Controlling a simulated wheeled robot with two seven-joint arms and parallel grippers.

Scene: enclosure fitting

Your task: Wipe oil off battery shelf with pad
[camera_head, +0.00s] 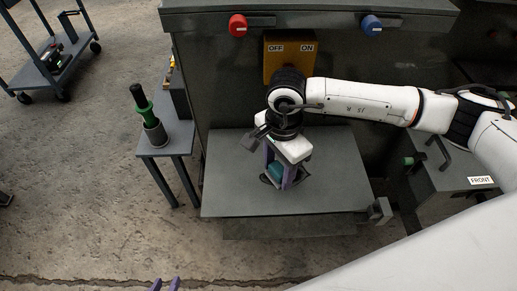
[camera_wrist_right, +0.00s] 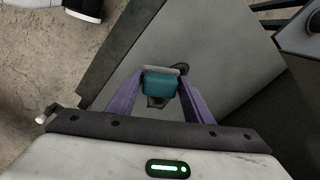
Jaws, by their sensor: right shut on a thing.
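The battery shelf (camera_head: 228,188) is a flat grey plate in front of the dark cabinet. My right gripper (camera_head: 282,176) is over the middle of the shelf, its purple fingers shut on a teal pad (camera_head: 276,171). In the right wrist view the pad (camera_wrist_right: 160,84) sits between the fingers, low over the shelf (camera_wrist_right: 215,40); I cannot tell if it touches. Dark oil (camera_wrist_right: 182,67) shows beside and below the pad, partly hidden by it.
The cabinet front has a yellow OFF/ON box (camera_head: 291,50), a red knob (camera_head: 238,25) and a blue knob (camera_head: 372,25). A small side table (camera_head: 178,140) at left holds a green-and-black tool (camera_head: 141,105) in a cup. A cart (camera_head: 52,62) stands far left.

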